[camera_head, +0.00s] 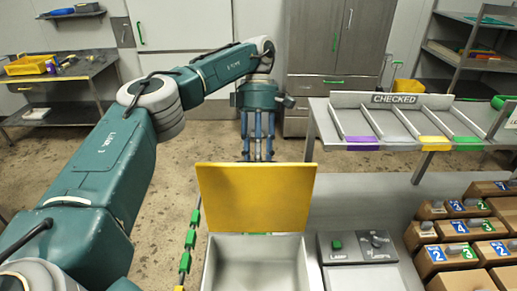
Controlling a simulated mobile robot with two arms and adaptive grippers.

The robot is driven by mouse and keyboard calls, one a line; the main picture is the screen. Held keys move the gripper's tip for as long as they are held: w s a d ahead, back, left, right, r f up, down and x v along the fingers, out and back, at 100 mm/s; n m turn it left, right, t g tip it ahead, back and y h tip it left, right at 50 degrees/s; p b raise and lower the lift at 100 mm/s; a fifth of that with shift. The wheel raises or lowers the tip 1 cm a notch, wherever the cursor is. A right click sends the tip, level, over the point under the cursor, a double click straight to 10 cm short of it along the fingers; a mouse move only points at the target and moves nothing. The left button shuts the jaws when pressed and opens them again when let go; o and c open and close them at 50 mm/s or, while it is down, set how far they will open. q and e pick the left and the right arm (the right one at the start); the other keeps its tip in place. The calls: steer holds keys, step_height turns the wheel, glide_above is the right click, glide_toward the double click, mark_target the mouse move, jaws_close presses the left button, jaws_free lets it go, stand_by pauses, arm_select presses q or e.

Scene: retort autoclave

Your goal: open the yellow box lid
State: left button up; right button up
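The yellow lid (257,197) stands up nearly upright at the back edge of a grey box (211,268). The box's top is open and its inside shows pale and empty. My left gripper (258,157) points down just beyond the lid's top edge. Its fingers hang close together, and their tips are partly hidden by the lid, so I cannot tell if they are open or shut, or if they touch the lid. My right gripper is not in view.
A grey control panel (358,246) sits right of the box. Cardboard boxes with numbered tags (447,257) stand farther right. Behind is a "CHECKED" rack (398,100) with coloured lanes. A strip with green clips (190,238) runs left of the box.

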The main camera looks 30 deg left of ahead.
arm_select(q)
step_height(320, 180, up, 9)
steer(key=shift+w+r, duration=0.15)
steer(key=shift+r, duration=0.05)
stand_by(0.6)
stand_by(0.6)
